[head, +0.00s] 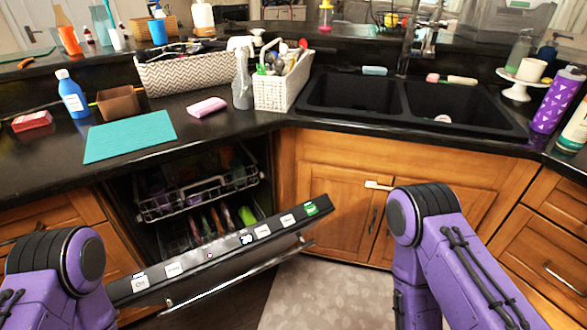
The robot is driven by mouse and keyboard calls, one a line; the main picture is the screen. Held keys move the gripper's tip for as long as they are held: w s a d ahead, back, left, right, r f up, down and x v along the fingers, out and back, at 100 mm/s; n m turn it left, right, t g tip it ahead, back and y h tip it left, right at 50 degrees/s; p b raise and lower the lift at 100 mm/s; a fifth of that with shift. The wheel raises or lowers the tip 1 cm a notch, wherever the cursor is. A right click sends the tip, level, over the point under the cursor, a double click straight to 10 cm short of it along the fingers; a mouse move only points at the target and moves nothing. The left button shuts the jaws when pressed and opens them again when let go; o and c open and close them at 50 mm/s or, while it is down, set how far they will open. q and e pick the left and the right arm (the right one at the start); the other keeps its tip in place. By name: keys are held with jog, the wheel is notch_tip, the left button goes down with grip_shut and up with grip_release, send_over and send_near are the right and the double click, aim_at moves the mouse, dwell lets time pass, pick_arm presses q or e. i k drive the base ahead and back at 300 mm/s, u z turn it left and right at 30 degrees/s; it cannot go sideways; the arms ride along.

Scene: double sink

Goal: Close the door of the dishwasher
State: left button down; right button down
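The dishwasher door (232,250) hangs partly open, tilted out from the counter front. Its top edge carries a row of labelled buttons, and a long metal handle (240,272) runs along its outer face. Behind it the dishwasher interior shows an upper rack (198,197) and a lower rack with colourful dishes (205,222). My purple left arm is at the lower left, near the door's left end. My purple right arm is at the lower right, apart from the door. Both grippers are outside the picture.
A black counter (215,125) with a double sink (345,95) lies above wooden cabinets (335,185). A teal mat (130,136), a blue bottle (72,94) and woven baskets (185,73) stand on the counter. A patterned rug (325,295) covers the floor right of the door.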

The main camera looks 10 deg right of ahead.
aim_at(204, 267)
jog(key=k, duration=1.25)
jog(key=u, duration=0.3)
jog(key=i, duration=0.8)
jog(key=z, duration=0.15)
